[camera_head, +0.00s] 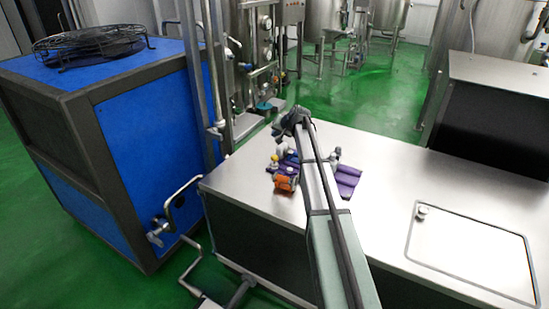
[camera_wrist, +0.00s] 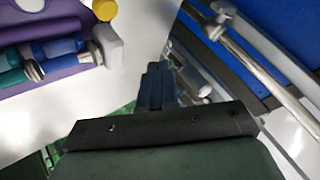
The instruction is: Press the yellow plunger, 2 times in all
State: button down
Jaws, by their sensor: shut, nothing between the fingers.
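The yellow plunger shows as a round yellow cap (camera_wrist: 104,10) at the top edge of the wrist view, partly cut off. In the head view a small yellow spot (camera_head: 274,159) at the left end of the purple base (camera_head: 348,181) appears to be it. My gripper (camera_wrist: 155,80) is shut and empty in the wrist view, its dark fingers pointing up the picture. It is to the right of and below the yellow cap, apart from it. In the head view my arm hides part of the base, and the fingertips cannot be made out.
An orange part (camera_head: 287,183) stands at the base's near left. In the wrist view, blue (camera_wrist: 55,48) and green (camera_wrist: 10,72) cylinders and a pale grey block (camera_wrist: 110,46) lie near the cap. The steel table (camera_head: 390,165) is clear rightward. A blue cabinet (camera_head: 150,130) and pipes stand left.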

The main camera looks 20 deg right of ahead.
aim_at(276, 157)
dwell(0.4)
jog(key=shift+f, duration=4.4)
jog(key=shift+f, duration=0.2)
jog(key=shift+f, duration=0.2)
jog(key=shift+f, duration=1.1)
dwell(0.4)
jog(key=shift+r, duration=1.5)
jog(key=shift+r, duration=0.15)
